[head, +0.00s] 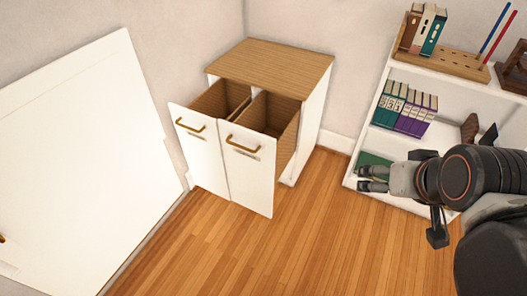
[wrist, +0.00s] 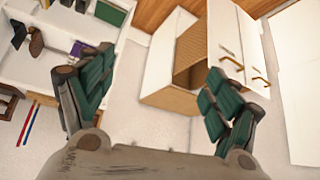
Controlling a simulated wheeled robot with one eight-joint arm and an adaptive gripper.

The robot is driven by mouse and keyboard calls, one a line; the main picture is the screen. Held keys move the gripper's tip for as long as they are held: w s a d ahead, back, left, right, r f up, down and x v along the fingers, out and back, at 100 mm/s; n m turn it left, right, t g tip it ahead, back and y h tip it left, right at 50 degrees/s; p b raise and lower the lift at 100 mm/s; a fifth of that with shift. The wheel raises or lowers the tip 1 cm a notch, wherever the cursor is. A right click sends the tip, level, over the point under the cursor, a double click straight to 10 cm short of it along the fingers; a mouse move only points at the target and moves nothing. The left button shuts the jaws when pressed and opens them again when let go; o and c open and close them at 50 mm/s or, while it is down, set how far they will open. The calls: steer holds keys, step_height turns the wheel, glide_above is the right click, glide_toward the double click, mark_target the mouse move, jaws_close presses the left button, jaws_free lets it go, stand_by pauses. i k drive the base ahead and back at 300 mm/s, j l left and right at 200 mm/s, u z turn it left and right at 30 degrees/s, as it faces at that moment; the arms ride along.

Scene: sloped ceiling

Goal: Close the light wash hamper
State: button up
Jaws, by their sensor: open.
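A white cabinet with a wood top (head: 270,60) has two pull-out hampers side by side, both standing open. The left hamper front (head: 200,160) and the right hamper front (head: 248,182) each have a brass handle and a small label. The labels are too small to read, so I cannot tell which is the light wash hamper. The right one looks pulled out further. My gripper (head: 362,179) is open and empty, right of the cabinet and apart from it. In the wrist view, the open fingers (wrist: 160,78) show with the cabinet (wrist: 160,70) beyond them.
A white shelf unit (head: 365,138) with books and binders stands at the right, close behind my gripper. A large white panel (head: 80,170) is at the left, near the left hamper. The wood floor (head: 290,245) in front of the hampers is clear.

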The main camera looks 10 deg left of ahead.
mark_target(258, 147)
steer(key=i+u, duration=0.2)
steer(key=u, duration=0.2)
steer(key=i+u, duration=0.2)
steer(key=u, duration=0.15)
steer(key=i+l+u, duration=0.15)
steer(key=u, duration=0.25)
